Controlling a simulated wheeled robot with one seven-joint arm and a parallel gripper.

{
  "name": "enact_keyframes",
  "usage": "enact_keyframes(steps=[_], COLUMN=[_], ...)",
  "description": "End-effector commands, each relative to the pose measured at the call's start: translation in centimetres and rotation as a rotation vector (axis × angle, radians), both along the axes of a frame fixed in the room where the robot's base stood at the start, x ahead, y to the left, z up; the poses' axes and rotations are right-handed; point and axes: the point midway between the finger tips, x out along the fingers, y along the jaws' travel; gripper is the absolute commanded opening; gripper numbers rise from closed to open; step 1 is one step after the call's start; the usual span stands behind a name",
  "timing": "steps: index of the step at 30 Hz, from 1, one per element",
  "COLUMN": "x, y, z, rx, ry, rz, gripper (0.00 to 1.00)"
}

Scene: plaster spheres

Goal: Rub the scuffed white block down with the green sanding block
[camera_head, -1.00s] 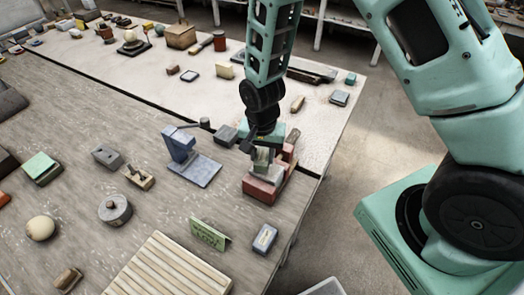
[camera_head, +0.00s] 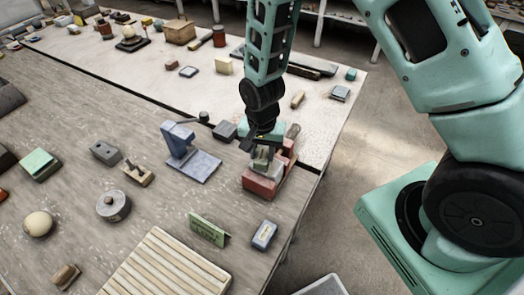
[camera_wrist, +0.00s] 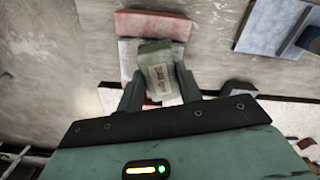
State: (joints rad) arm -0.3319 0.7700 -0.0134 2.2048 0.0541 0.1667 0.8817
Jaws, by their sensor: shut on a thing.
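My gripper (camera_wrist: 158,92) is shut on the green sanding block (camera_wrist: 156,66), which carries a printed label, as the wrist view shows. In the head view my gripper (camera_head: 262,150) points down over a red holder (camera_head: 262,186) near the table's right edge. The red holder also shows in the wrist view (camera_wrist: 150,25), just beyond the sanding block. A pale surface (camera_wrist: 127,50) shows beside the sanding block, perhaps the scuffed white block. The sanding block and my fingers cover most of it. I cannot tell whether the two touch.
A blue-grey stand (camera_head: 186,155) is left of the red holder. A green folded sign (camera_head: 209,230), a small blue-rimmed block (camera_head: 264,235) and a slatted board (camera_head: 165,268) lie in front. A pale sphere (camera_head: 38,223) and a grey round piece (camera_head: 113,206) sit farther left.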

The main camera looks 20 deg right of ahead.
Motion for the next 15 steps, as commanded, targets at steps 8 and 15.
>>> enact_keyframes(steps=[8,15], x=[0.8,1.6], y=[-0.6,-1.1], z=[0.2,-0.1], rx=[0.000,0.000], ry=[0.000,0.000], rz=[-0.002,-0.001], gripper=[0.10,0.10])
